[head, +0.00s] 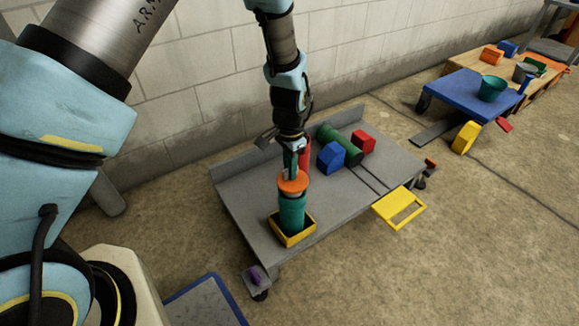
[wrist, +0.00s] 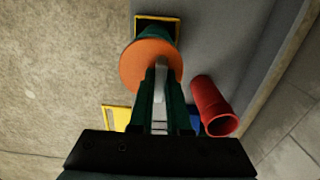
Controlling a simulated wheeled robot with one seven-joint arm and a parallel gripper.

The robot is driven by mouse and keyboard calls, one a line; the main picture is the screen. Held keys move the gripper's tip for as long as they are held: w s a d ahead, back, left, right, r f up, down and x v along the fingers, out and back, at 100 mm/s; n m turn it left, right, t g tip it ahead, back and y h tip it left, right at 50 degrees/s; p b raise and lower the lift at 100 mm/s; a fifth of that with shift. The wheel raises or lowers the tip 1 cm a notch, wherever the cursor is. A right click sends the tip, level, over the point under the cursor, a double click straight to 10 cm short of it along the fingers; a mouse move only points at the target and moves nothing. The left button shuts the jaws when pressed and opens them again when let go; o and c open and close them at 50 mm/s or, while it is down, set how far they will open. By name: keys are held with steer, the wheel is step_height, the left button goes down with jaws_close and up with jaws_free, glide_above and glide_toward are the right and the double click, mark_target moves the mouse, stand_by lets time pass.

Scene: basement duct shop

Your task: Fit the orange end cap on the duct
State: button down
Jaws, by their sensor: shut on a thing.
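The orange end cap (head: 294,184) is a round disc at the tips of my gripper (head: 291,170), which is shut on it. The teal duct (head: 292,213) stands upright in a yellow-rimmed square holder (head: 292,240) on the grey cart. The cap is at the duct's top end; I cannot tell whether it is seated or just above. In the wrist view the cap (wrist: 143,66) lies across the fingertips (wrist: 159,68) and hides most of the duct (wrist: 158,33). The holder's rim (wrist: 157,17) shows beyond.
On the grey cart (head: 246,205), a red tube (head: 305,153) stands close behind my gripper. A blue block (head: 331,157), green cylinder (head: 340,139) and red block (head: 363,142) lie to the right.

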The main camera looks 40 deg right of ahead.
steer(key=shift+f+b, duration=0.45)
steer(key=shift+f, duration=0.55)
steer(key=shift+f, duration=0.6)
stand_by(1.3)
steer(key=c, duration=1.2)
jaws_free()
steer(key=shift+o, duration=0.2)
steer(key=shift+r+p, duration=4.65)
steer(key=shift+r, duration=0.9)
